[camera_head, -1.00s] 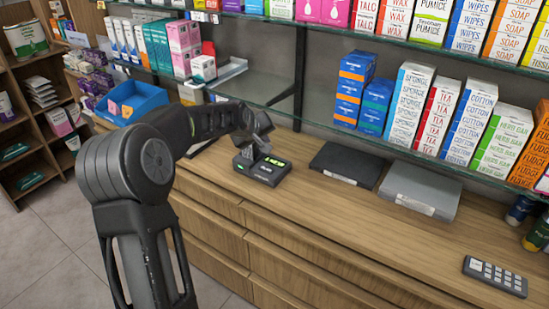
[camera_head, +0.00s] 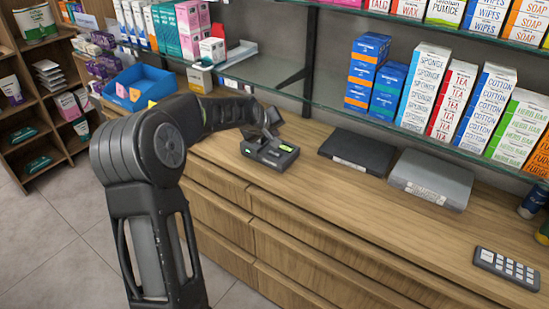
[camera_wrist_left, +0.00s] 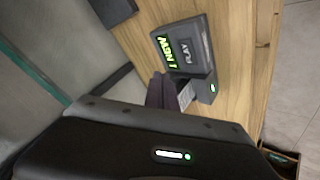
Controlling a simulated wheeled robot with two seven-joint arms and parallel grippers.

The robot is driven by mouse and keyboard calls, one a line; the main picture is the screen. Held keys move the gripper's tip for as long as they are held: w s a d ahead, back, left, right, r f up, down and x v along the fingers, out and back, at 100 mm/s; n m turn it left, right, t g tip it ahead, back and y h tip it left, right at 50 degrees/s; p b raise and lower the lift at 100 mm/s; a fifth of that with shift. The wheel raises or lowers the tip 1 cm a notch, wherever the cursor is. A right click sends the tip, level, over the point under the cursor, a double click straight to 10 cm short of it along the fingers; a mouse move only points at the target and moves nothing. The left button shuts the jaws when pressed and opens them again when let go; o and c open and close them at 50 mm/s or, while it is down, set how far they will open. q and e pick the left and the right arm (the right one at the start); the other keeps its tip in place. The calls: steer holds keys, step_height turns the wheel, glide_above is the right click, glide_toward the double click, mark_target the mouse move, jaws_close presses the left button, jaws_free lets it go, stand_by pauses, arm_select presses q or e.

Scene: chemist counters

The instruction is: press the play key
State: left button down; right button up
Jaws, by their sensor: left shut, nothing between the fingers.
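A small dark answering machine (camera_head: 272,153) sits on the wooden counter. In the left wrist view its top shows a lit green display (camera_wrist_left: 166,52) and a grey key marked PLAY (camera_wrist_left: 187,50). A raised part with a small green light (camera_wrist_left: 211,88) is at its near end. My left gripper (camera_head: 266,130) is shut and empty, beside and slightly above the back left part of the machine in the head view. Its dark fingers (camera_wrist_left: 160,92) also show in the left wrist view, apart from the PLAY key. I cannot tell if they touch the machine. My right gripper is out of view.
A black flat box (camera_head: 356,152) and a grey flat box (camera_head: 432,180) lie right of the machine. A keypad (camera_head: 507,268) lies at the front right. A glass shelf (camera_head: 400,135) with several cartons hangs behind. A blue bin (camera_head: 138,88) stands left. The counter's front middle is clear.

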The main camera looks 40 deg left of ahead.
mark_target(273, 155)
arm_select(q)
steer(key=shift+f+b, duration=1.4)
steer(key=shift+f, duration=0.8)
steer(key=shift+f, duration=0.1)
steer(key=shift+f+b, duration=0.35)
steer(key=shift+b, duration=0.15)
steer(key=shift+f+b, duration=0.35)
steer(key=shift+b, duration=0.05)
stand_by(0.6)
steer(key=shift+r, duration=0.1)
steer(key=shift+r+p, duration=0.4)
steer(key=shift+r, duration=0.25)
steer(key=shift+r, duration=0.15)
